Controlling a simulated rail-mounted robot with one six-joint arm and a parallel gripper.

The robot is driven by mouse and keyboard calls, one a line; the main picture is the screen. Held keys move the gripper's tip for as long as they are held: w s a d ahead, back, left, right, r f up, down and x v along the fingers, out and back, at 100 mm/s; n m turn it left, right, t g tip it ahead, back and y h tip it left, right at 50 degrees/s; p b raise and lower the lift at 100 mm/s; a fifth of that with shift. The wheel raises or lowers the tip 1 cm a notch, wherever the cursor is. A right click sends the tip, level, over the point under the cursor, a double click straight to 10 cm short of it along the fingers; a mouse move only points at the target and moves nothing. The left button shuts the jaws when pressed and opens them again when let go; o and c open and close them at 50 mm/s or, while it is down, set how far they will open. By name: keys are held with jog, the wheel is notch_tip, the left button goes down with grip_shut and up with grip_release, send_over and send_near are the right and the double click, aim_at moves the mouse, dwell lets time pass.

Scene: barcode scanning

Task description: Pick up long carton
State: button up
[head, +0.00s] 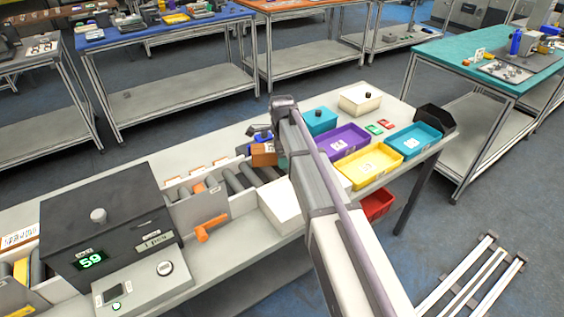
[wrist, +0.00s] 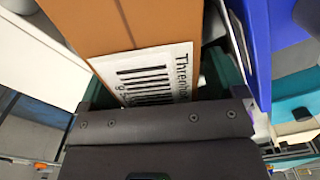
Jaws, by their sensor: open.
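An orange-brown carton (head: 264,155), which looks like the long carton, is by the far end of the roller conveyor in the head view, partly hidden by my arm. In the wrist view the carton (wrist: 130,28) fills the top middle, with a white barcode label (wrist: 150,75) near its lower end. My gripper (wrist: 165,88) is open, with dark green finger parts showing on both sides of the carton's near end. I cannot tell whether they touch it. In the head view my gripper is mostly hidden behind my arm.
A blue object (wrist: 255,45) stands close to the carton's right side, and a white box (wrist: 40,60) is to its left. Purple (head: 343,141) and yellow (head: 369,166) bins stand right of my arm. A dark scanner box (head: 108,228) is at the left.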

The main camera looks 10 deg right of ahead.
jog(key=shift+r, duration=0.15)
jog(key=shift+c, duration=0.3)
jog(key=c, duration=1.3)
jog(key=shift+s+r+p, duration=0.25)
jog(key=shift+p, duration=0.2)
jog(key=shift+c, duration=0.2)
jog(key=s+a+r+p, duration=0.1)
jog(key=s+r+p, duration=0.6)
jog(key=s, duration=0.6)
jog(key=shift+s+r, duration=0.2)
jog(key=shift+s, duration=0.05)
